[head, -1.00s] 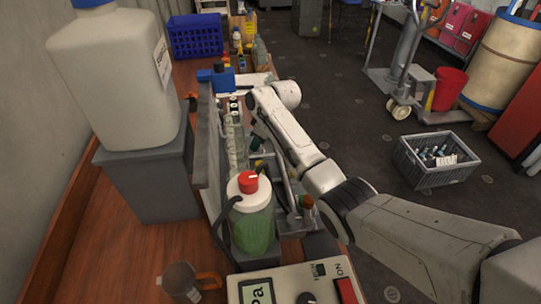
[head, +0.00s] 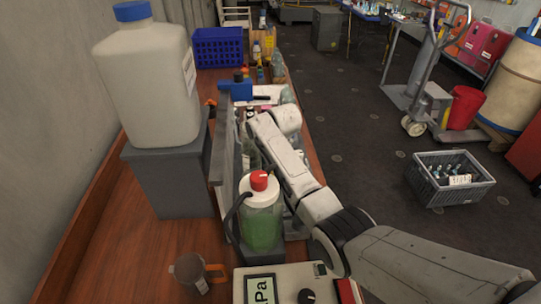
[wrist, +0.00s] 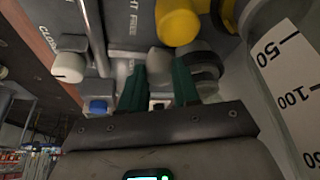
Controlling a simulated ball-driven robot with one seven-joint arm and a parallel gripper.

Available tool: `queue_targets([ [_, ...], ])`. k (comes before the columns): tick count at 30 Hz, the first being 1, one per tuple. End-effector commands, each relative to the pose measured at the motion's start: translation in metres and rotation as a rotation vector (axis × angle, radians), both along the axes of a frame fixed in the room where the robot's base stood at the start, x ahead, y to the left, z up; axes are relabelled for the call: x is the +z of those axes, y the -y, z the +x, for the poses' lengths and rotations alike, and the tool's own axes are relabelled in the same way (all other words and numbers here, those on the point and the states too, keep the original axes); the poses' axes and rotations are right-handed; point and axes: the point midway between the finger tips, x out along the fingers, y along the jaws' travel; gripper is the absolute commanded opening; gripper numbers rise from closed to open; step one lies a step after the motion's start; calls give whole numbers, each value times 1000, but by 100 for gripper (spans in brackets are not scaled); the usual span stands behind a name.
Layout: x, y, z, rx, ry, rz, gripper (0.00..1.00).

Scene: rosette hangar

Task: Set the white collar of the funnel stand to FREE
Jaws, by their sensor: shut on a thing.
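In the wrist view my gripper (wrist: 158,88) has two dark green fingers closed around a pale grey-white rounded collar (wrist: 158,62). I cannot make out a pointer mark on the collar. A separate white knob (wrist: 68,66) sits to the left by the word CLOSED. In the head view my arm reaches over the bench-edge apparatus, and its end hides the gripper and collar.
A yellow knob (wrist: 178,22) and a graduated clear vessel (wrist: 290,85) are close to the fingers. A red-capped bottle of green stuff (head: 262,228) stands beside my arm. A large white jug (head: 145,85) stands on a grey block at left. A blue crate (head: 218,47) is farther back.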

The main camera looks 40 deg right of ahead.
Motion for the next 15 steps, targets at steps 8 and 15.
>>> queue_targets([
  [8, -1, 0, -1, -4, -4, 1, 0],
  [15, -1, 0, -1, -4, -3, 2, 45],
])
